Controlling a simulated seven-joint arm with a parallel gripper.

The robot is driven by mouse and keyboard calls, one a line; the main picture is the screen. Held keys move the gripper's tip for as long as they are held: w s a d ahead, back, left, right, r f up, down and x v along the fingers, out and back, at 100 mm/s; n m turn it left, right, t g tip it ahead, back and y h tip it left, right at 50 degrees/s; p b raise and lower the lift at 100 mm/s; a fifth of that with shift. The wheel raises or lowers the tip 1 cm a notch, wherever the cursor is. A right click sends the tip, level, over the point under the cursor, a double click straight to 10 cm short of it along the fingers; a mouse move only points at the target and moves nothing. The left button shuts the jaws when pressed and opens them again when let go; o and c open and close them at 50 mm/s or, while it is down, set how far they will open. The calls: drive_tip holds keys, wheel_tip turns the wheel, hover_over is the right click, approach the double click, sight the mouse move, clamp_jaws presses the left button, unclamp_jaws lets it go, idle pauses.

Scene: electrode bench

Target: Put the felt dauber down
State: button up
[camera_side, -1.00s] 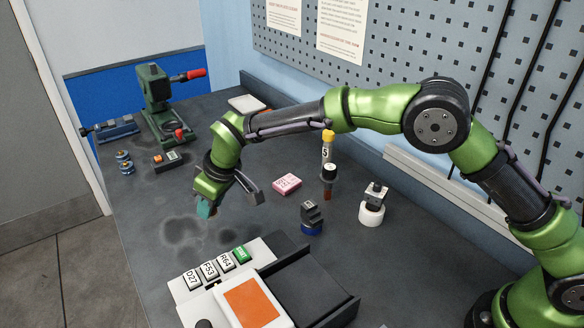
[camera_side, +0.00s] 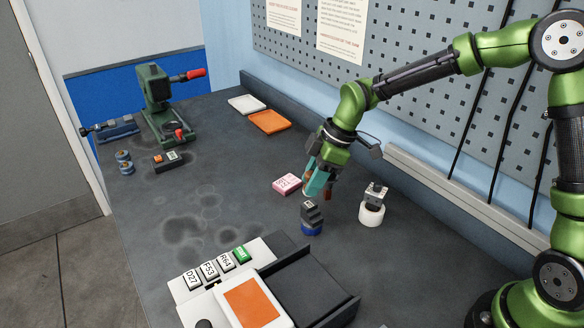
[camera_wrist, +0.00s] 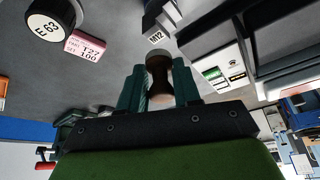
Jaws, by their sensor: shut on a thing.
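My gripper (camera_side: 318,186) is low over the bench, just right of the pink block and behind the dark stepped block with the blue base. Its teal fingers are shut on the felt dauber, a dark brown waisted piece (camera_wrist: 158,75) between the fingertips in the wrist view. In the side view the fingers mostly hide the dauber. I cannot tell whether its lower end touches the bench.
The pink block (camera_side: 287,184), stepped block (camera_side: 311,214) and white-based holder (camera_side: 372,206) stand close around my gripper. A black cylinder marked E 63 (camera_wrist: 52,22) shows in the wrist view. Orange (camera_side: 270,122) and white (camera_side: 247,104) trays lie behind. The left-middle bench is clear but stained.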

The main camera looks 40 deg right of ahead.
drive_tip(key=s+f+n+g, duration=0.3)
drive_tip(key=s+n+g, duration=0.2)
drive_tip(key=s+n, duration=1)
drive_tip(key=shift+h, duration=0.4)
drive_tip(key=f, duration=0.7)
drive_tip(key=shift+w+a+f, duration=0.1)
drive_tip(key=shift+w+f, duration=0.1)
drive_tip(key=shift+w, duration=0.05)
drive_tip(key=o, duration=1)
drive_tip(key=shift+f, duration=0.1)
drive_tip(key=shift+o, duration=0.2)
